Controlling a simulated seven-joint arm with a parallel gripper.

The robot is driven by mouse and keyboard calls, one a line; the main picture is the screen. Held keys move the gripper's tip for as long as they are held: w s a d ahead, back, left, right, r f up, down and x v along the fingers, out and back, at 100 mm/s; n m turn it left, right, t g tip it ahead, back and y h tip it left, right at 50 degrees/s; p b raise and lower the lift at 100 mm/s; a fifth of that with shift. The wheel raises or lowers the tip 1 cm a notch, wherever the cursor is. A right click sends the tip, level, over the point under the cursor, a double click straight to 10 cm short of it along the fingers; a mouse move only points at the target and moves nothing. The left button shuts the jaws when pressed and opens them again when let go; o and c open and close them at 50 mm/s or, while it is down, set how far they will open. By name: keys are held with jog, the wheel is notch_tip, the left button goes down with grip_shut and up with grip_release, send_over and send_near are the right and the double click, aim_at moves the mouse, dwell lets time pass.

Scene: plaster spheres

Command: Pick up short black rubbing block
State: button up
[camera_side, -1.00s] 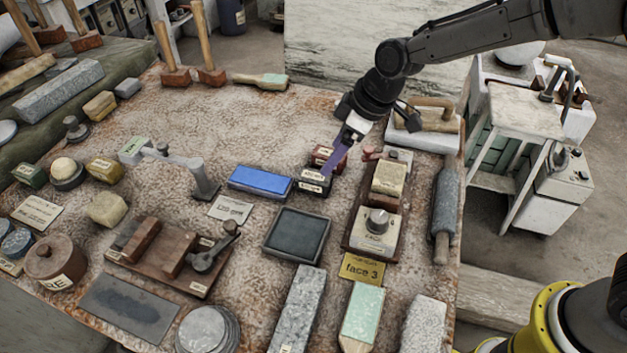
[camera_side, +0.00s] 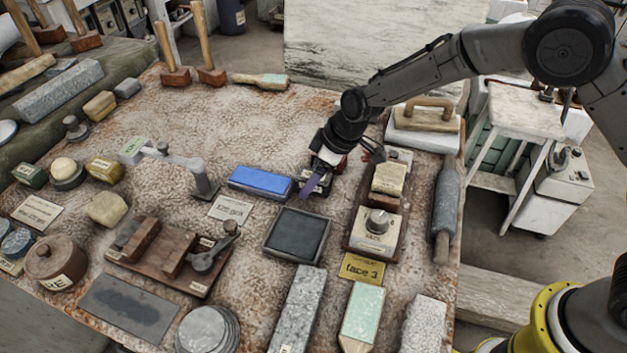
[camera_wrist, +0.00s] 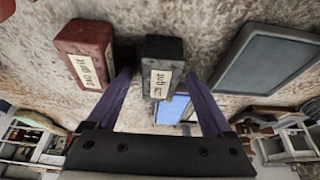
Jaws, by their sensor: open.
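The short black rubbing block (camera_wrist: 162,52) is dark, with a cream paper label. It is upright in the middle of the wrist view. My gripper (camera_wrist: 158,82) is open, with one purple finger on each side of the block; I cannot tell whether either finger touches it. In the side view my gripper (camera_side: 311,184) is low over the table, just right of the blue block, and largely covers the black block there. A red labelled block (camera_wrist: 84,52) stands close beside the black one, left of the left finger in the wrist view.
A blue block (camera_side: 261,182) lies left of my gripper. A dark square tray (camera_side: 297,235) lies in front of it, and a wooden stand with a dial box (camera_side: 375,229) is to the right. A small paper label (camera_side: 231,210) lies nearby. The table behind the blue block is clear.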

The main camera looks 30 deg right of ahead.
aim_at(307, 174)
grip_shut()
jog(key=shift+r, duration=0.1)
jog(key=shift+r, duration=0.1)
dwell(0.4)
jog(key=shift+w+r, duration=0.1)
jog(key=shift+r, duration=0.5)
jog(key=v, duration=0.2)
jog(key=shift+a+r, duration=0.15)
jog(key=shift+r, duration=0.25)
jog(key=s+d+r, duration=0.2)
jog(key=s+r, duration=0.1)
jog(key=s, duration=0.1)
jog(key=s+d+r, duration=0.2)
jog(key=s+r, duration=0.1)
jog(key=s, duration=0.1)
jog(key=s+d+r, duration=0.2)
jog(key=s+r, duration=0.1)
jog(key=s, duration=0.1)
jog(key=shift+d, duration=0.15)
